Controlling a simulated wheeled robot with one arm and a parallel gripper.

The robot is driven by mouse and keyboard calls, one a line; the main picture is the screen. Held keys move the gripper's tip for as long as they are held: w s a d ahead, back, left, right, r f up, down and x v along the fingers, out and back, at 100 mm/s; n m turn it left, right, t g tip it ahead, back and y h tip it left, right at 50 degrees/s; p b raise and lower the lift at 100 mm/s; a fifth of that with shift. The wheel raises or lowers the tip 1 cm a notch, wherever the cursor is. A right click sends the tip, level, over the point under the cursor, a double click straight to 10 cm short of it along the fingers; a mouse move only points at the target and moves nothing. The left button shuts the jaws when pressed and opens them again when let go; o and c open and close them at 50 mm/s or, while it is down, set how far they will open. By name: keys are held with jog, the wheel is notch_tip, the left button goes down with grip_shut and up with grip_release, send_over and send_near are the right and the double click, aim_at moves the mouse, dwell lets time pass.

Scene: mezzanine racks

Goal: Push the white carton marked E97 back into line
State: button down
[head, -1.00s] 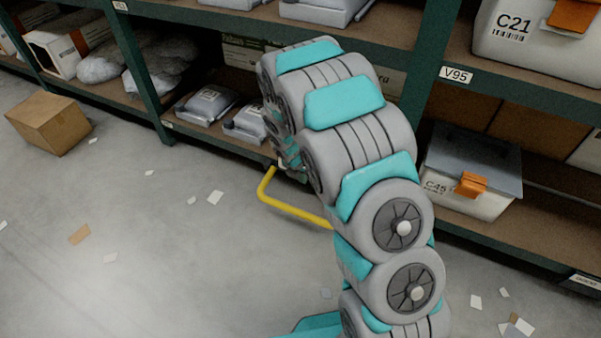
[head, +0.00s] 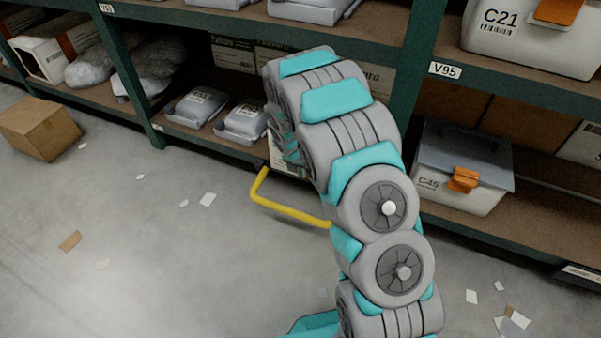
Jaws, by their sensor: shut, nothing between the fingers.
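A pale, white-looking face (head: 281,158), perhaps of a carton, shows at the front edge of the lower shelf (head: 205,138), just below the far end of my arm. My arm covers most of it, and I cannot read E97 on it. My arm reaches from the bottom of the head view up to this shelf. My gripper is hidden behind the arm's far links, so I cannot see whether it touches the pale face.
Bin C45 (head: 455,190) stands to the right; bin C21 (head: 520,45) is above. A green post (head: 428,85) stands beside my arm. A yellow bar (head: 290,211) crosses low. Floor at left is mostly clear, with paper scraps and a brown box (head: 40,128).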

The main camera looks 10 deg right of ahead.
jog(key=w+d+p, duration=0.2)
jog(key=w+p, duration=0.1)
jog(key=w+d+p, duration=0.1)
jog(key=p, duration=0.1)
jog(key=shift+w+d+r, duration=0.2)
jog(key=shift+w+r, duration=0.05)
jog(key=shift+w, duration=0.1)
jog(key=shift+w+d+f+p, duration=0.2)
jog(key=shift+w+d+p, duration=0.05)
jog(key=shift+p, duration=0.05)
